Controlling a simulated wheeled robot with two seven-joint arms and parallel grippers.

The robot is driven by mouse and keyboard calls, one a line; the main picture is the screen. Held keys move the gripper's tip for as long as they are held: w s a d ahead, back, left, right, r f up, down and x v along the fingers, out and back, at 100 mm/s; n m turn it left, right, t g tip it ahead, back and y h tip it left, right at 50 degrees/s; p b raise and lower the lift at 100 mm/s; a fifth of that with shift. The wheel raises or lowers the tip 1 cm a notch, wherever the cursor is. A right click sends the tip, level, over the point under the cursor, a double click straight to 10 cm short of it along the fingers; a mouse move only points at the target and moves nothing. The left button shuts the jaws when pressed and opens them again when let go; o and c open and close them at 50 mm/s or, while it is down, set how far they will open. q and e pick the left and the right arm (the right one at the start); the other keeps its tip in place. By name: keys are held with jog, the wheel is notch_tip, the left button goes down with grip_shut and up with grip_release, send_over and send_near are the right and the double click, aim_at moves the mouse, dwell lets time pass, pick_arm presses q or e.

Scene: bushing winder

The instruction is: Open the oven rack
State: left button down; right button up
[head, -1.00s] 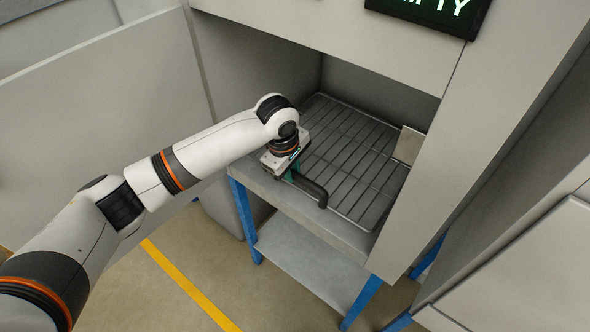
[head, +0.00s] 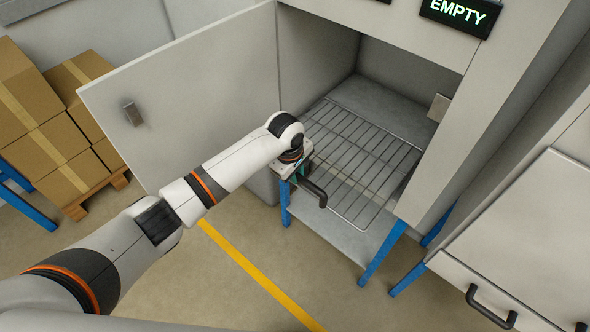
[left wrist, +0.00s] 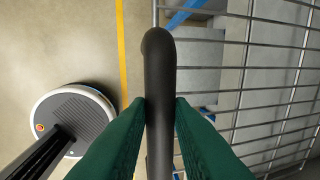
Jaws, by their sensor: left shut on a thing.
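The oven rack (head: 365,160) is a wire grid that sticks out partway through the front opening of the oven (head: 400,45). Its inner part is still inside the chamber. The rack also shows in the left wrist view (left wrist: 270,85). A dark bar handle (head: 316,194) is at the rack's front edge. My left gripper (head: 298,176) is at this handle, and in the left wrist view its green fingers (left wrist: 160,105) are shut on the handle, one on each side. The oven door (head: 190,95) stands wide open at the left. My right gripper is not in view.
A blue-legged stand (head: 345,232) with a lower shelf is under the oven. Cardboard boxes (head: 45,125) sit on a pallet at the left. A grey cabinet (head: 530,230) with a dark handle is at the right. The floor in front is clear, with a yellow line (head: 250,265).

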pick_arm(q)
jog(key=c, duration=1.3)
grip_release()
notch_tip(320, 180, up, 12)
jog(key=s+a+b, duration=0.1)
jog(key=b, duration=0.1)
jog(key=shift+s+a, duration=0.15)
jog(key=shift+s, duration=0.25)
jog(key=shift+f, duration=0.1)
